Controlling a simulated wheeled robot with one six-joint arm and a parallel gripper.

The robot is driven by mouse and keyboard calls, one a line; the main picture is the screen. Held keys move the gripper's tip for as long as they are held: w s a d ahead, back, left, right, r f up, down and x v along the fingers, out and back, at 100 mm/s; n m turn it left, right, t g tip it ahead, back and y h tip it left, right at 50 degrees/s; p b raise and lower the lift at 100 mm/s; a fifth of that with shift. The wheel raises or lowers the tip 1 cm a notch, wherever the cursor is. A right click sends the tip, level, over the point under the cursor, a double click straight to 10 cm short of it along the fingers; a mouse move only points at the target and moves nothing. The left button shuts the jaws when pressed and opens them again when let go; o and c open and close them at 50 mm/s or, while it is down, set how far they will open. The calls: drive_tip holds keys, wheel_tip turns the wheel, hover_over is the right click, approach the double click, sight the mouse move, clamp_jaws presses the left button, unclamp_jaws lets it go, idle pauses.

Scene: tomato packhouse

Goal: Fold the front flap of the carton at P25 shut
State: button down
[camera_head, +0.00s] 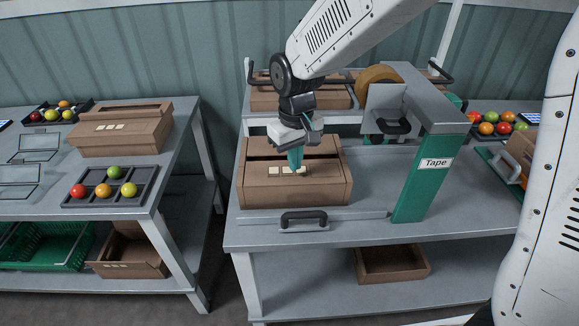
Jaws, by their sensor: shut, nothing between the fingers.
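A brown cardboard carton (252,190) stands on the grey bench in the middle. A row of pale labels shows on its top near the front. A dark gap crosses the top behind that panel, and a narrower flap lies at the back edge. My gripper (296,170) points down over the carton with its teal fingers shut and empty. The fingertips are at the front top panel beside the labels; I cannot tell whether they touch it. The gripper hides part of the gap and labels. No P25 marking is readable.
A green tape stand (413,185) marked "Tape" rises right of the carton. A black-handled bar (304,218) lies in front. Another carton (90,140) and a tomato tray (105,199) sit on the left bench.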

drive_tip(key=shift+w+f, duration=0.75)
drive_tip(key=shift+w, duration=0.2)
drive_tip(key=shift+w+f, duration=0.4)
drive_tip(key=shift+f, duration=0.3)
drive_tip(key=shift+r, duration=0.1)
wheel_tip(320, 180, up, 8)
idle(0.4)
drive_tip(key=s, duration=0.1)
drive_tip(key=s+d+f+g, duration=0.1)
drive_tip(key=shift+s+d+f, duration=0.1)
drive_tip(key=shift+s+d, duration=0.05)
drive_tip(key=shift+s, duration=0.2)
drive_tip(key=s+d+r+m+t, duration=0.1)
drive_tip(key=s+d+r, duration=0.3)
drive_tip(key=s+d, duration=0.5)
drive_tip(key=s+d+r+m+t, duration=0.1)
drive_tip(key=s+d+r+m, duration=0.3)
drive_tip(key=s+d, duration=0.6)
drive_tip(key=s+r, duration=0.1)
drive_tip(key=s, duration=0.5)
drive_tip(key=shift+d+m, duration=0.15)
drive_tip(key=shift+m, duration=0.15)
